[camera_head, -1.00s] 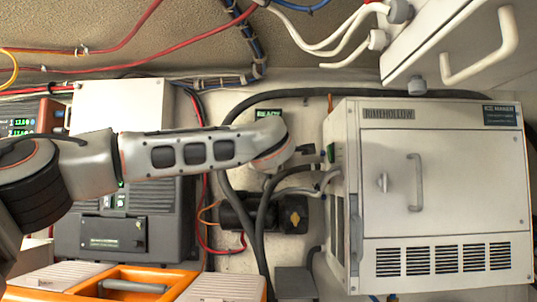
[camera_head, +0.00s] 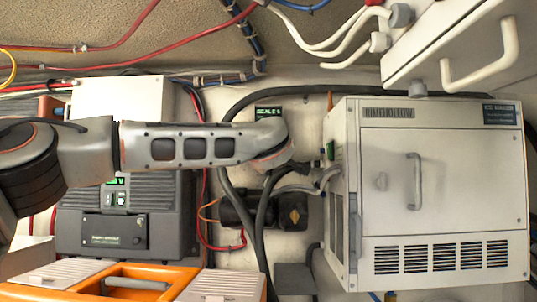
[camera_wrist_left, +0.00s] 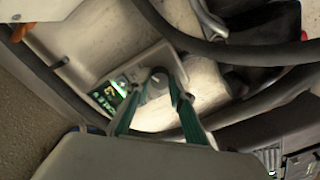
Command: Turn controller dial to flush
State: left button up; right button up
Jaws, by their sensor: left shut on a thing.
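The controller panel shows in the left wrist view as a pale plate (camera_wrist_left: 171,63) with a small lit green display (camera_wrist_left: 109,94) and a round grey dial (camera_wrist_left: 157,83). In the head view only its green display (camera_head: 268,113) shows, with text that looks like "SCALE"; my left arm hides the dial there. My left gripper (camera_wrist_left: 156,93) has its two green fingers on either side of the dial and is shut on it. The gripper itself is hidden behind my wrist in the head view. My right gripper is in neither view.
A large white cabinet (camera_head: 440,225) with a handle stands to the right. Dark hoses (camera_head: 262,235) run close below and around the controller. A grey unit (camera_head: 155,215) and an orange toolbox (camera_head: 130,270) are at the left. Red cables cross above.

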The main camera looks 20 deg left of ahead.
pick_arm(q)
jog(key=shift+d+f, duration=0.1)
jog(key=shift+f, duration=0.05)
jog(key=o, duration=1.1)
jog(key=v, duration=1.2)
